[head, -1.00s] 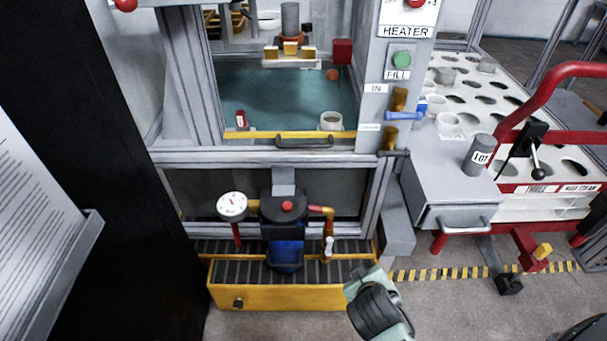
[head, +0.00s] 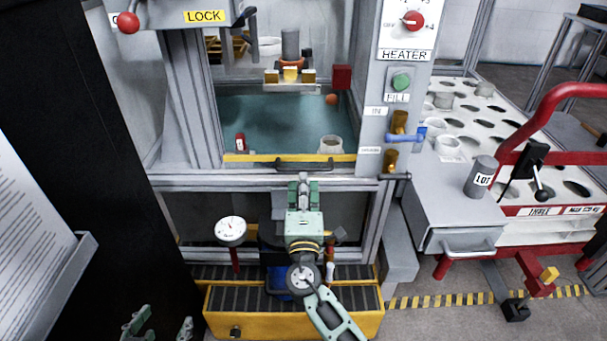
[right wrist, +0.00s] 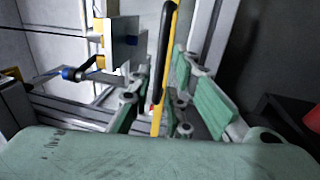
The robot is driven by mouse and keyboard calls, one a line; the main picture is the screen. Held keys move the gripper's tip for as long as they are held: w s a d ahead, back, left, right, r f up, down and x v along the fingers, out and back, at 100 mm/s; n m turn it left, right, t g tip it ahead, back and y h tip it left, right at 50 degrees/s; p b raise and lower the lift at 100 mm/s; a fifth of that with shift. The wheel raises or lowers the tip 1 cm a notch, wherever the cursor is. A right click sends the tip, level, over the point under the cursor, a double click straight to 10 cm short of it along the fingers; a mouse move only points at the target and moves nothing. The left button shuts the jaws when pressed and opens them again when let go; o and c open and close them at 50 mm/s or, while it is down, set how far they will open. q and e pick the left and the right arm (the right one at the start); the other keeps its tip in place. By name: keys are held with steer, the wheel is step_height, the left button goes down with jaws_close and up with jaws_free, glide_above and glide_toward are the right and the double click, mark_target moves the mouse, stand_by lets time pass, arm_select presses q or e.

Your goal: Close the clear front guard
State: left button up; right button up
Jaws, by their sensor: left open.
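The clear front guard shows by its yellow bottom edge (head: 245,158) and its black handle (head: 318,163), low across the front of the machine in the head view. I cannot tell how far its clear pane stands from the frame. My right gripper (head: 303,182) is just below the handle, pointing at it. In the right wrist view, the green fingers of the right gripper (right wrist: 158,100) are apart, with the guard's yellow edge (right wrist: 165,60) and dark handle (right wrist: 157,85) between them. My left gripper (head: 163,325) is open and empty at the bottom left.
The heater panel (head: 405,70) with a red knob and blue valve lever (head: 405,138) stands right of the opening. A gauge (head: 230,230) and yellow base (head: 290,325) are below. A rack with a red frame (head: 545,160) stands right. A black cabinet side is left.

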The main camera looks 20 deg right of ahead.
steer(key=x, duration=0.4)
jaws_close()
stand_by(0.4)
